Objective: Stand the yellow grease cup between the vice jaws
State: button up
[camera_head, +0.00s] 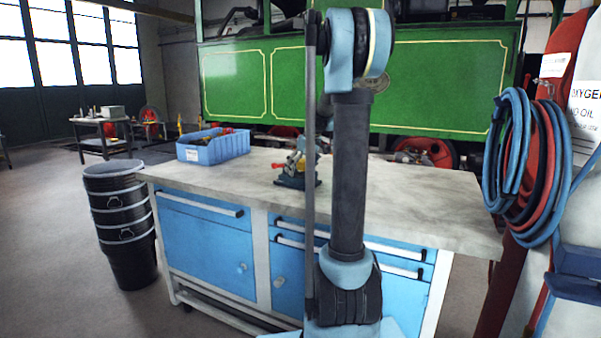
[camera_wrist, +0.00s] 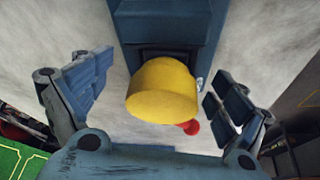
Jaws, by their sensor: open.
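The yellow grease cup (camera_wrist: 162,92) fills the middle of the wrist view, its round end towards the camera. My gripper (camera_wrist: 160,92) is open, with a finger on each side of the cup and a visible gap on both sides. Behind the cup is the blue vice (camera_wrist: 168,22), with a dark jaw edge (camera_wrist: 172,50) next to the cup. The cup overlaps the vice in the picture, and its underside is hidden. In the head view the vice (camera_head: 290,182) stands on the bench, with a small yellow patch (camera_head: 301,165) at it. My arm hides part of that area.
A blue bin (camera_head: 215,152) with loose items stands left on the grey workbench (camera_head: 400,190). Much of the bench top's right side is clear. A red part (camera_wrist: 190,127) shows below the cup. Black buckets (camera_head: 122,220) stand left; hoses (camera_head: 525,165) hang right.

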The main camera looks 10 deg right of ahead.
aim_at(301, 160)
jog(key=shift+r, duration=3.3)
jog(key=s+f+m, duration=0.1)
jog(key=s+f, duration=0.1)
jog(key=s, duration=0.5)
jog(key=s+a+f+m, duration=0.1)
jog(key=s+f, duration=0.1)
jog(key=s, duration=0.6)
jog(key=s+a+f+m+h, duration=0.1)
jog(key=s+f, duration=0.1)
jog(key=s, duration=0.6)
jog(key=shift+s+g, duration=0.15)
jog(key=shift+g, duration=0.25)
jog(key=s+f+m, duration=0.1)
jog(key=s+f, duration=0.7)
jog(key=s, duration=0.2)
jog(key=s+d+f+m+h, duration=0.1)
jog(key=s+f+m, duration=0.1)
jog(key=s+f, duration=0.6)
jog(key=shift+s+g, duration=0.4)
jog(key=shift+s, duration=0.85)
